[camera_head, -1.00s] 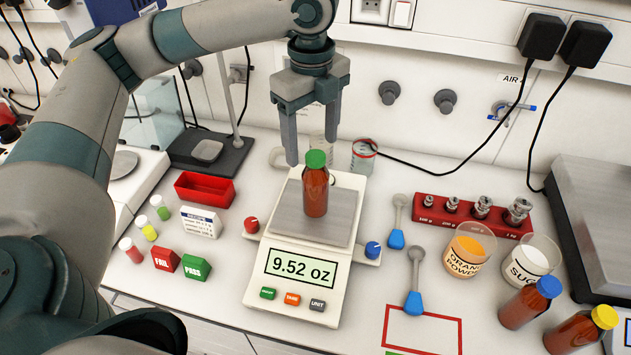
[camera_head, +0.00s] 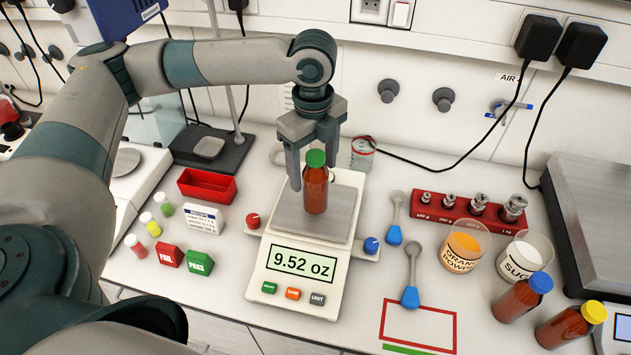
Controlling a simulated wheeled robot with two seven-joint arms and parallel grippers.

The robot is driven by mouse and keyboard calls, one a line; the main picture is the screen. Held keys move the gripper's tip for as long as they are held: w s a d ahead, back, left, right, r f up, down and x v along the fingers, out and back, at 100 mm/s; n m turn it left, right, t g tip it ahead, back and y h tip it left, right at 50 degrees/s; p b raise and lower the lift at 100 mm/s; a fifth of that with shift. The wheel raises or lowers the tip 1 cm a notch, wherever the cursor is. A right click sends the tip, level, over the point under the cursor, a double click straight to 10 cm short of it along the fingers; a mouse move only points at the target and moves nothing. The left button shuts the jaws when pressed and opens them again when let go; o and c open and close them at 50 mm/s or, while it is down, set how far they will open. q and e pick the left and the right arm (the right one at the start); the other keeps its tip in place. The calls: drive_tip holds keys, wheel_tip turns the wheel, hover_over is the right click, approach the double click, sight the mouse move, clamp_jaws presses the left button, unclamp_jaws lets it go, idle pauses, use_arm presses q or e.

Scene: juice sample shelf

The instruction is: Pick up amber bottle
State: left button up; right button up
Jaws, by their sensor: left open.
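The amber bottle (camera_head: 315,192) with a green cap stands upright on the steel pan of the scale (camera_head: 296,288), whose display reads 9.52 oz. My left gripper (camera_head: 311,180) is open and points down at the bottle. One finger is at the left of the bottle's upper part; the other is partly hidden behind the bottle and cap. I cannot tell whether the fingers touch it. My right gripper is not in view.
Orange powder (camera_head: 459,250) and sugar (camera_head: 518,262) cups, spoons and a red weight rack (camera_head: 466,207) are right of the scale. A red tray (camera_head: 207,186) is left.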

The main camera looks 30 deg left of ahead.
use_arm(q)
drive_tip(key=f+p, duration=0.1)
drive_tip(key=f, duration=0.2)
drive_tip(key=shift+d+p, duration=0.2)
drive_tip(key=shift+p, duration=0.15)
drive_tip(key=shift+f, duration=0.7)
drive_tip(key=shift+c, duration=0.6)
drive_tip(key=c, duration=1.3)
drive_tip(key=shift+w+r, duration=0.1)
